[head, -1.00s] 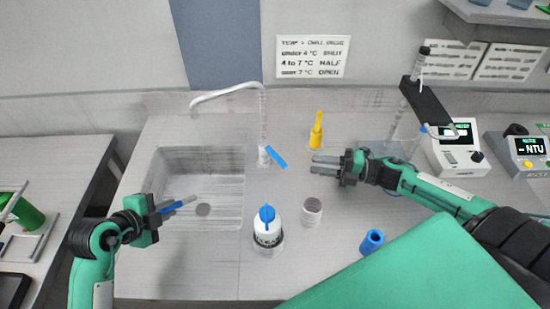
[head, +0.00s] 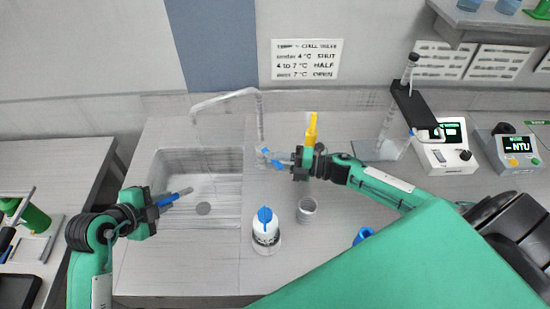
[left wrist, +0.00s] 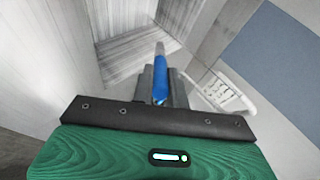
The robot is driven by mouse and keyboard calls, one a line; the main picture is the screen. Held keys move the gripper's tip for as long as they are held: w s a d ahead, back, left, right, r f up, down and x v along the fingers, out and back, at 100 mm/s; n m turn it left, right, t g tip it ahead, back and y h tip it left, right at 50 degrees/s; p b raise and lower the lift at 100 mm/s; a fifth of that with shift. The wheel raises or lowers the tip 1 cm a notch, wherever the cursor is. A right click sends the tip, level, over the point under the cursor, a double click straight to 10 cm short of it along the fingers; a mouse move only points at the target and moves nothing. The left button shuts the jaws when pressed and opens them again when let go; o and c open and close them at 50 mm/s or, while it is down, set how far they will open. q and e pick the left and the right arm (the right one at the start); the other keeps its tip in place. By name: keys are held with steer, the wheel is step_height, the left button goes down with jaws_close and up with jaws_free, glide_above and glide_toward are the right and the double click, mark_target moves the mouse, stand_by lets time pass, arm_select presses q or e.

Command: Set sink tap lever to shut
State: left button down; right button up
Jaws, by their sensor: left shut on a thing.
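The sink tap (head: 259,120) stands at the right rim of the sink, its spout arching left over the basin. Its blue lever (head: 265,151) sits low on the tap post and points right and toward me, partly covered by my right gripper. My right gripper (head: 282,162) has its fingertips at the lever; whether they are closed on it is unclear. My left gripper (head: 165,198) is shut on a slim blue stick with a pale tip (head: 182,192), held over the left part of the sink. The blue stick (left wrist: 160,80) also shows between the fingers in the left wrist view.
The sink basin (head: 222,207) looks empty. A white bottle with a blue cap (head: 265,235), a clear cup (head: 306,211) and a blue cup (head: 363,235) stand on the counter. A yellow bottle (head: 311,128) is just behind my right gripper. Meters (head: 445,155) stand at right.

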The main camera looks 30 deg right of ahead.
jaws_close()
arm_select(q)
steer(key=shift+r+p, duration=0.45)
steer(key=shift+r, duration=0.1)
arm_select(e)
steer(key=shift+s+a+r+m+t+h, duration=0.1)
steer(key=shift+a+m+t+h, duration=0.5)
steer(key=shift+m+t, duration=0.1)
arm_select(q)
steer(key=shift+r, duration=0.15)
arm_select(e)
steer(key=shift+a+m+t+h, duration=0.3)
steer(key=shift+m+t+h, duration=0.4)
steer(key=shift+t+h, duration=0.2)
jaws_free()
